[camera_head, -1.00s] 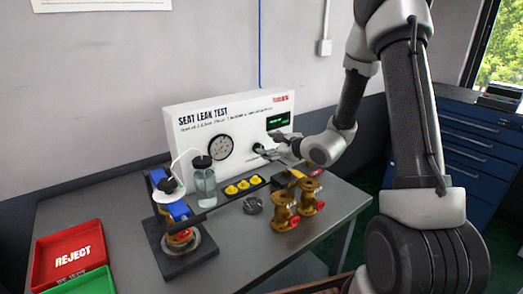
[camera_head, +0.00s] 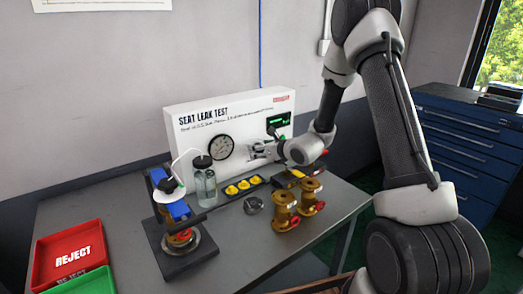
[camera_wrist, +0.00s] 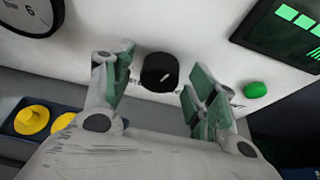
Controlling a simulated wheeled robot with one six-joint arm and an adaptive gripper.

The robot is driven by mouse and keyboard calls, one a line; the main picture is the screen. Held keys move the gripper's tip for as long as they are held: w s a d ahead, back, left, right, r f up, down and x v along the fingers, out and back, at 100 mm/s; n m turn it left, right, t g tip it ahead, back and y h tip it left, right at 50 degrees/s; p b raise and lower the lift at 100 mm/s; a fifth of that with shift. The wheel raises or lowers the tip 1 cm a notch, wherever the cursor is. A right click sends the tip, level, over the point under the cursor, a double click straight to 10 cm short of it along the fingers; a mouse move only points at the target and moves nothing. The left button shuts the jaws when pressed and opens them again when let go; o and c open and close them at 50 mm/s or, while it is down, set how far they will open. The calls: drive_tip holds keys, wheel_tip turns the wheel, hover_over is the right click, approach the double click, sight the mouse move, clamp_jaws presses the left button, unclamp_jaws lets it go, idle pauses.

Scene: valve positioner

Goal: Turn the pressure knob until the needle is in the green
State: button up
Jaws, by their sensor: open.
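The black pressure knob (camera_wrist: 159,71) with a white pointer line sits on the front of the white seat leak test panel (camera_head: 185,125). In the wrist view my gripper (camera_wrist: 160,80) is open, with one finger on each side of the knob and a visible gap to both. In the wrist view only part of the gauge (camera_wrist: 30,12) shows.
A display with green bars (camera_wrist: 290,25) and a green button (camera_wrist: 255,89) are right of the knob. Yellow caps (camera_head: 243,185), brass valves (camera_head: 285,210), a glass bottle (camera_head: 203,184) and a clamp stand (camera_head: 180,240) are on the table. The red reject tray (camera_head: 68,252) is at left.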

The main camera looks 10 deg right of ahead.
drive_tip(key=c, duration=1)
drive_tip(key=shift+c, duration=0.2)
drive_tip(key=m+y, duration=0.2)
drive_tip(key=m, duration=0.1)
drive_tip(key=m+y, duration=0.1)
drive_tip(key=m, duration=0.2)
drive_tip(key=m+y, duration=0.2)
drive_tip(key=shift+w+d+f+m+g+y, duration=0.1)
drive_tip(key=shift+d+f+m+g+y, duration=0.1)
drive_tip(key=shift+d+m+g+y, duration=0.15)
drive_tip(key=shift+a, duration=0.1)
idle(0.4)
drive_tip(key=o, duration=1)
drive_tip(key=shift+o, duration=0.2)
